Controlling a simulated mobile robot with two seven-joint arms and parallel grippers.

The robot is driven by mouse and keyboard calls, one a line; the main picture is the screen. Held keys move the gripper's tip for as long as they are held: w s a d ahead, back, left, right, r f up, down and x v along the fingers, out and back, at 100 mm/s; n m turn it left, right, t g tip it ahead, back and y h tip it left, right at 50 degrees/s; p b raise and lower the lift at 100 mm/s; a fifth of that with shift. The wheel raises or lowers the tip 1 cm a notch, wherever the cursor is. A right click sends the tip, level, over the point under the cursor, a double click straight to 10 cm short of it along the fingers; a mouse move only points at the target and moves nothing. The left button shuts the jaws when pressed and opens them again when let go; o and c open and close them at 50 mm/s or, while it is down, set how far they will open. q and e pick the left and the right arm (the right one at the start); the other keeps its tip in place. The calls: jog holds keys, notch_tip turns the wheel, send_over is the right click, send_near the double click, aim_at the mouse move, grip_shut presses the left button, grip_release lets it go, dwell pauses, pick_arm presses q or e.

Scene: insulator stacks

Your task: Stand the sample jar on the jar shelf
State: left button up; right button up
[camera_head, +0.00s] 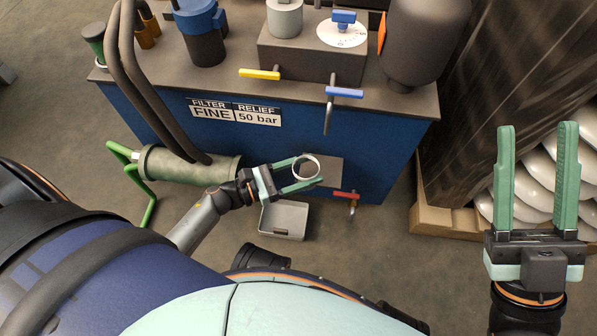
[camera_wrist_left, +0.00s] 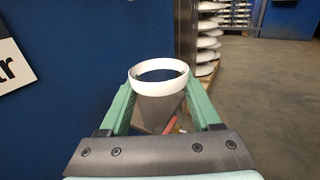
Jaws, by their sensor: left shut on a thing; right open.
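The sample jar shows as a white ring-like rim (camera_head: 316,161) between the fingers of my left gripper (camera_head: 308,171). In the left wrist view the white band of the jar (camera_wrist_left: 160,88) sits level between both green fingertips, so the jar looks upright. My left gripper is shut on it. A grey-brown plate (camera_head: 333,173), apparently the jar shelf, stands out from the front of the blue cabinet. The jar overlaps its left part from above; I cannot tell whether they touch. My right gripper (camera_head: 537,128) is open and empty at the far right.
The blue cabinet (camera_head: 375,135) carries valves, a dark tank (camera_head: 425,35) and a gauge on top. A red-handled valve (camera_head: 346,195) is just below the plate. A grey bin (camera_head: 284,219) lies below my left gripper. White insulator discs (camera_head: 540,175) stand at right.

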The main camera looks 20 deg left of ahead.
pick_arm(q)
jog(key=shift+w+d+f, duration=0.1)
jog(key=shift+w+d, duration=0.05)
jog(key=shift+w, duration=0.25)
jog(key=shift+w+d+f, duration=0.15)
jog(key=shift+w+d, duration=0.15)
jog(key=shift+w, duration=0.5)
jog(key=shift+w+d+f, duration=0.1)
jog(key=shift+w+d, duration=0.2)
jog(key=shift+w, duration=0.45)
jog(key=shift+w+d+f, duration=0.15)
jog(key=shift+w+d, duration=0.15)
jog(key=shift+w, duration=0.5)
jog(key=o, duration=1.4)
jog(key=shift+c, duration=0.2)
jog(key=shift+o, duration=0.5)
jog(key=shift+w+a, duration=0.1)
jog(key=p+v, duration=0.1)
jog(key=v, duration=1.1)
jog(key=shift+s+p, duration=0.35)
jog(key=shift+p, duration=0.05)
